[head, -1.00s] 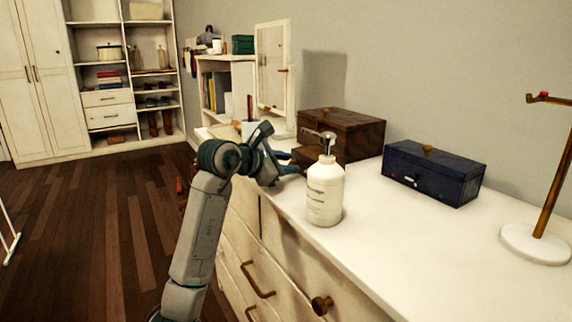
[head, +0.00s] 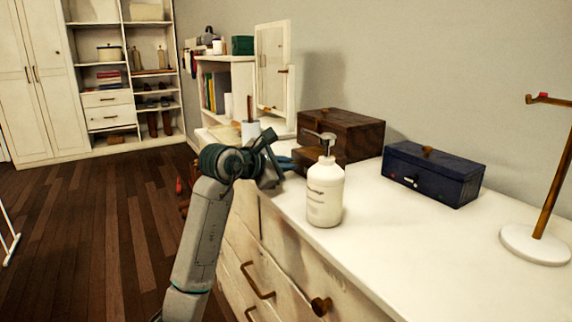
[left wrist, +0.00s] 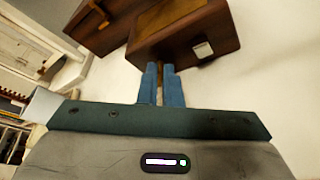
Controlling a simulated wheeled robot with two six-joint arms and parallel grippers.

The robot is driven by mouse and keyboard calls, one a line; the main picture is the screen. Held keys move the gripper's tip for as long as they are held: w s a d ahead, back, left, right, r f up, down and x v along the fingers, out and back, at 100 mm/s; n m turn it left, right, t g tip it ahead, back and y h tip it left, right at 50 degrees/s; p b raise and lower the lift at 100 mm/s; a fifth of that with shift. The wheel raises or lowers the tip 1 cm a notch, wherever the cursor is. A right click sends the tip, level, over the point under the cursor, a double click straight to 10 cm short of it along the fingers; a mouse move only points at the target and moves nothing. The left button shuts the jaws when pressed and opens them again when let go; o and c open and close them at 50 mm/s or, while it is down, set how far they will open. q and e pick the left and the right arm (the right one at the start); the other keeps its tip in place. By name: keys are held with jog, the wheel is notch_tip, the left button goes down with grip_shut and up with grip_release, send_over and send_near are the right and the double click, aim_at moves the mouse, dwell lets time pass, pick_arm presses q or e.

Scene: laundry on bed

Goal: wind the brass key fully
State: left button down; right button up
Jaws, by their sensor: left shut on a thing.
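My left gripper (head: 288,164) is beside the small wooden box (head: 302,161), behind the white pump bottle in the head view. In the left wrist view, its two blue fingers (left wrist: 161,88) are close together, pointing at the near side of the small wooden box (left wrist: 205,40). They are shut on a thin brownish piece, seen as a narrow strip between them. It sits where the brass key would be, but the fingers hide most of it, so its shape and turn cannot be told. My right gripper is in neither view.
A white pump bottle (head: 325,195) stands close to the gripper on the white dresser top (head: 400,240). A larger dark wooden box (head: 355,130) and a navy box (head: 435,178) stand behind. A mirror (head: 273,60) and cup (head: 250,130) are farther back.

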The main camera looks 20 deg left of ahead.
pick_arm(q)
jog(key=c, duration=1.6)
grip_release()
jog(key=p+v, duration=0.1)
jog(key=v, duration=0.9)
jog(key=shift+s+a+r, duration=0.15)
jog(key=shift+s+a, duration=0.05)
jog(key=shift+s, duration=0.15)
